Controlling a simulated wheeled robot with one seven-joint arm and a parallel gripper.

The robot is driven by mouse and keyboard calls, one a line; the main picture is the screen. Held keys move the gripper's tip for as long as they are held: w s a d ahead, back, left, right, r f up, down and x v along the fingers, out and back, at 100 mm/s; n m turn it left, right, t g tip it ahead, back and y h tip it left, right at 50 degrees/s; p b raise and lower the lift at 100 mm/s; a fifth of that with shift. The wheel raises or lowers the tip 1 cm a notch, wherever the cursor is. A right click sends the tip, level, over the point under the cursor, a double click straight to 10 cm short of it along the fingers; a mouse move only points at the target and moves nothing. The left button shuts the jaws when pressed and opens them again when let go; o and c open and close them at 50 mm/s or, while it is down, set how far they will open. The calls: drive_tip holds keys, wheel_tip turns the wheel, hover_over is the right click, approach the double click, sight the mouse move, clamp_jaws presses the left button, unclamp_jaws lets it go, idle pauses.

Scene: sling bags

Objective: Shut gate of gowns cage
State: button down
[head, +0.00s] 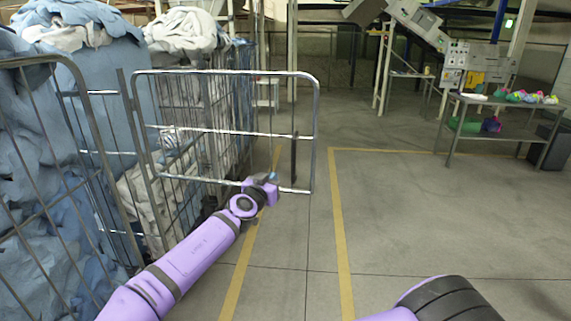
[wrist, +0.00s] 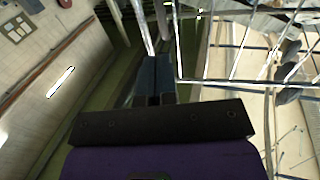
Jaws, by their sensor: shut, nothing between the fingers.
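The gowns cage (head: 88,110) stands at the left, a tall wire cage full of pale blue cloth. Its wire gate (head: 317,130) stands swung out to the right, jutting across the floor toward the yellow line. The gate's bars also show at the right in the wrist view (wrist: 179,50). My gripper (head: 270,178) is at the gate's lower bar, near its free right end. The fingers (wrist: 154,78) are shut with nothing between them, close beside the gate frame. I cannot tell whether they touch it.
More wire cages with white and blue cloth (head: 185,35) stand behind the gate. Yellow lines (head: 340,220) mark the floor, which is clear to the right. A table with colourful items (head: 500,100) and a machine (head: 455,65) stand at the back right.

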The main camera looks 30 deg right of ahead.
sight(292, 157)
drive_tip(key=x, duration=1.4)
